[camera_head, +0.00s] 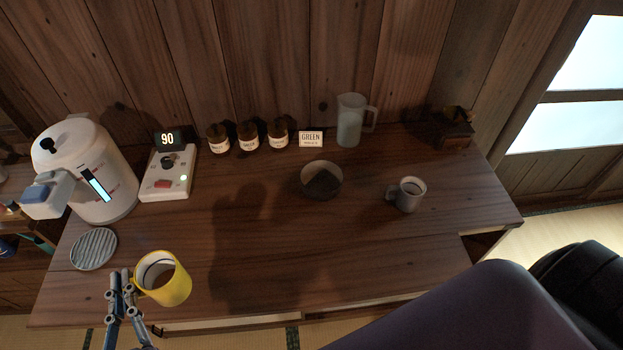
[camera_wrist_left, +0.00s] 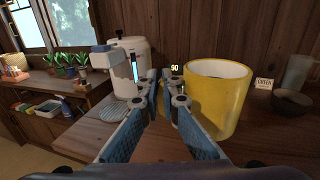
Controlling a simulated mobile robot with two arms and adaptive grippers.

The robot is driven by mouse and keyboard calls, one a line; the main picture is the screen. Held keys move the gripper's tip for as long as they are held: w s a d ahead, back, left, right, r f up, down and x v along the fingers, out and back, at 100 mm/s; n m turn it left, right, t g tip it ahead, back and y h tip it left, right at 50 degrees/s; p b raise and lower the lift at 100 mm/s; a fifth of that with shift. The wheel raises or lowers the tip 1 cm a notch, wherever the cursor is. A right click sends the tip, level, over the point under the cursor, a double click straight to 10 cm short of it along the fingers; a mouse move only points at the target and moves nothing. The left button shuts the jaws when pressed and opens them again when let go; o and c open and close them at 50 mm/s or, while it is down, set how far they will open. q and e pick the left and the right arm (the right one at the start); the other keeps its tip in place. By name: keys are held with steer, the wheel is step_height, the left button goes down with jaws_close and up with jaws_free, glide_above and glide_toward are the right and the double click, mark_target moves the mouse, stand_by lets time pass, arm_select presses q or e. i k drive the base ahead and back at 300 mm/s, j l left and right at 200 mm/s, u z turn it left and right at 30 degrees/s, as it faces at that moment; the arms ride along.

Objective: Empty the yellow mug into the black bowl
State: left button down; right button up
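The yellow mug (camera_head: 176,291) is upright near the table's front left, and its handle faces left. In the left wrist view the mug (camera_wrist_left: 222,105) stands large just right of the fingers. My left gripper (camera_head: 121,283) is at the handle, and its fingertips (camera_wrist_left: 165,88) are close together with a bit of yellow between them. The mug seems held above the tabletop. Its contents are hard to make out. The black bowl (camera_head: 309,187) sits at the middle back of the table, apart from the mug; it also shows in the left wrist view (camera_wrist_left: 292,104). My right gripper is out of view.
A grey mug (camera_head: 410,197) stands right of the bowl. A glass pitcher (camera_head: 350,122), a GREEN sign (camera_head: 311,139) and three jars (camera_head: 248,137) line the back. A white kettle (camera_head: 105,175), a control panel (camera_head: 167,175) and a round coaster (camera_head: 93,249) are left. The middle front is clear.

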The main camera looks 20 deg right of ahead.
mark_target(321, 180)
steer(key=i+j, duration=0.15)
steer(key=j, duration=0.2)
steer(key=i+j, duration=0.1)
steer(key=j, duration=0.25)
steer(key=i+j+z, duration=0.1)
steer(key=j+z, duration=0.4)
steer(key=z, duration=0.2)
steer(key=i+l+z, duration=0.15)
steer(key=z, duration=0.5)
steer(key=i+l, duration=0.25)
